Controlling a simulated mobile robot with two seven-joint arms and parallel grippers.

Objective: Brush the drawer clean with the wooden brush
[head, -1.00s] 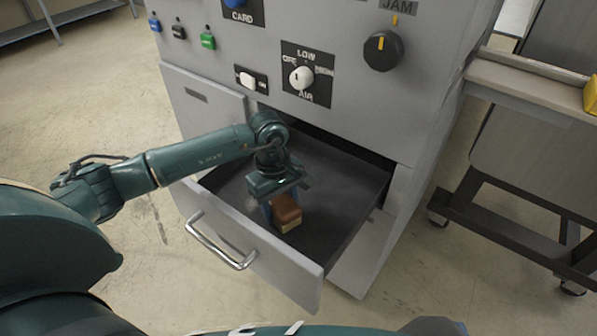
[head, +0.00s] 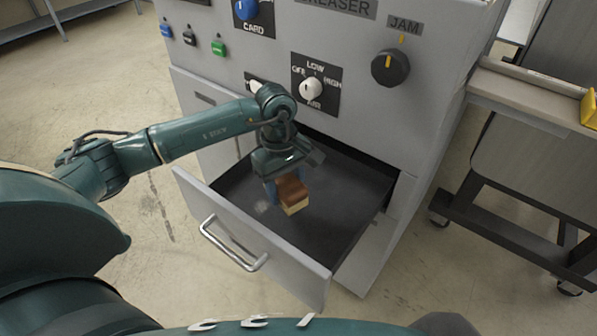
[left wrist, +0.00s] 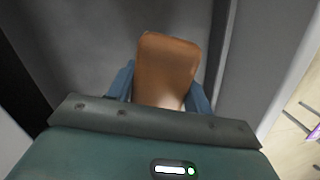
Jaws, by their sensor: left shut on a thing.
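The open drawer (head: 345,215) sticks out from the grey machine, with a dark inner floor and a silver handle on its front. My left gripper (head: 282,188) is inside the drawer's outline and shut on the wooden brush (head: 292,192), which has a brown back and a pale lower part. In the left wrist view the brush's brown back (left wrist: 167,68) stands between the two blue fingers. A pale dusty smudge (head: 262,207) lies on the drawer floor left of the brush. I cannot tell whether the bristles touch the floor. My right gripper is not in view.
The machine's front panel with knobs (head: 390,67) and switches rises behind the drawer. A wheeled table (head: 530,110) with a yellow thing (head: 590,107) stands at the right. The floor at the left is clear.

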